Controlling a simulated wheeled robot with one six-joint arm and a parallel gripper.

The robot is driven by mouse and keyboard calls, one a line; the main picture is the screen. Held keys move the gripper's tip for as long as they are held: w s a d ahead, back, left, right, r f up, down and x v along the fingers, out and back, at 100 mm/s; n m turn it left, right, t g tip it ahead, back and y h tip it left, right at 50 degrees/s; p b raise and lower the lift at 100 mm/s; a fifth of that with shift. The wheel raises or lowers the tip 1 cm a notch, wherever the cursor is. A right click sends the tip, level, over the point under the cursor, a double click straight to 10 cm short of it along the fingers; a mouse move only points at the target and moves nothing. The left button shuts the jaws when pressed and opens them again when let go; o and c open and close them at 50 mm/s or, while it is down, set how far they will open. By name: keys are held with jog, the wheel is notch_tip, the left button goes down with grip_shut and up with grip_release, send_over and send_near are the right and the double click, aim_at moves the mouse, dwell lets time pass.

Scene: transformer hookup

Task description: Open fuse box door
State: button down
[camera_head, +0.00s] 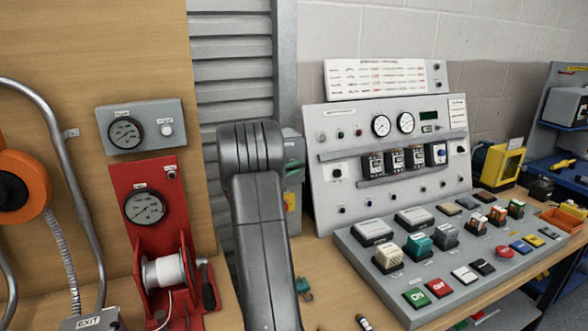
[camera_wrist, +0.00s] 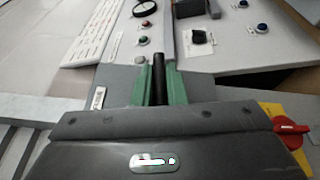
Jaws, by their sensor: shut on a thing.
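The grey fuse box (camera_head: 291,142) stands on the bench behind my arm in the head view, largely hidden by it. A yellow label (camera_head: 291,201) shows on its lower part. In the wrist view, my gripper (camera_wrist: 159,88) has its two green fingers shut on a dark upright handle (camera_wrist: 159,70). The grey surface around the fingers appears to be the fuse box (camera_wrist: 112,76). A red knob (camera_wrist: 291,129) sits beside the yellow label at right. My gripper's body hides much of the box. I cannot tell how far the door is open.
A sloped meter panel (camera_head: 330,120) and a button console (camera_head: 372,262) stand right of the fuse box. A red gauge stand with a white spool (camera_head: 164,270) is left of my arm. Small loose parts (camera_head: 364,322) lie on the bench front.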

jog(key=s+a+m+g+h+b, duration=0.1)
jog(key=s+m+g+h+b, duration=0.2)
jog(key=s+m+g, duration=0.2)
jog(key=shift+s+a+m+g+h, duration=0.3)
jog(key=shift+s+m+g+h, duration=0.1)
jog(key=shift+g, duration=1.1)
jog(key=shift+f, duration=0.1)
jog(key=c, duration=1.5)
grip_release()
